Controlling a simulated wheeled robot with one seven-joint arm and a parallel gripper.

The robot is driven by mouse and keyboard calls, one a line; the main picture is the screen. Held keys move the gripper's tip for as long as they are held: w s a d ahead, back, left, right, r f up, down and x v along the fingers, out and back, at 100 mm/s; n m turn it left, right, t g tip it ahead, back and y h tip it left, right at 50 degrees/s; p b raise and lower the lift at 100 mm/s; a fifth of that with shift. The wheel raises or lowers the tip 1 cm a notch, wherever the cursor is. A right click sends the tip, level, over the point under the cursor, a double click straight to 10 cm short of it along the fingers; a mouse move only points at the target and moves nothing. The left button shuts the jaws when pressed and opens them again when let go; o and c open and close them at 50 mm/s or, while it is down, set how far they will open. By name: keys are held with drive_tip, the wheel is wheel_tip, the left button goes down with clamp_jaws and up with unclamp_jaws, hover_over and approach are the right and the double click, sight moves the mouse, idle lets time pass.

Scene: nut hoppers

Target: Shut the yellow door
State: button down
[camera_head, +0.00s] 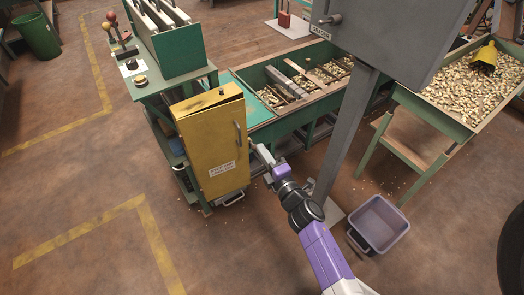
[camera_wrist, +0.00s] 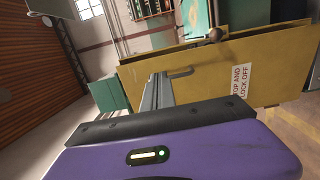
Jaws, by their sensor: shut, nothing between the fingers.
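The yellow door (camera_head: 214,150) is the front of a yellow cabinet (camera_head: 203,101) on the side of the green machine. A dark wedge-shaped gap shows along its top, so it looks slightly ajar. It has a grey upright handle (camera_head: 238,133) near its right edge and a white label. In the wrist view the door (camera_wrist: 205,66) fills the middle right, with its handle (camera_wrist: 181,74) near the fingertips. My gripper (camera_head: 256,150) is shut and empty, just right of the door's free edge, below the handle's height. Its fingers (camera_wrist: 157,88) point towards the door; I cannot tell whether they touch it.
A grey box on a post (camera_head: 345,140) stands right of my arm. A grey-purple bin (camera_head: 379,224) sits on the floor at lower right. Green nut hoppers (camera_head: 262,131) lie behind my gripper. The floor left of the cabinet is clear, with yellow lines.

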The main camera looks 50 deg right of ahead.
drive_tip(key=b, duration=0.3)
approach(245, 124)
drive_tip(key=x, duration=0.5)
drive_tip(key=shift+w+f, duration=0.2)
drive_tip(key=shift+w+d+r+b, duration=0.1)
drive_tip(key=shift+w+d+b, duration=0.25)
drive_tip(key=shift+w, duration=0.3)
drive_tip(key=shift+w+d+r+n+y+p, duration=0.2)
drive_tip(key=shift+w+p, duration=0.15)
drive_tip(key=shift+p, duration=0.25)
drive_tip(key=shift+w+d+r+n+y+p, duration=0.2)
drive_tip(key=shift+w+p, duration=0.1)
drive_tip(key=shift+p, duration=0.3)
drive_tip(key=shift+w+d+f+n+t+y+p, duration=0.15)
drive_tip(key=shift+w+n+t+y+p, duration=0.1)
drive_tip(key=shift+w+y+p, duration=0.15)
drive_tip(key=shift+w+d+f+n+t+y+p, duration=0.15)
drive_tip(key=shift+w+n+y+p, duration=0.1)
drive_tip(key=shift+w+y, duration=0.2)
drive_tip(key=shift+r, duration=0.1)
drive_tip(key=shift+s+a, duration=0.1)
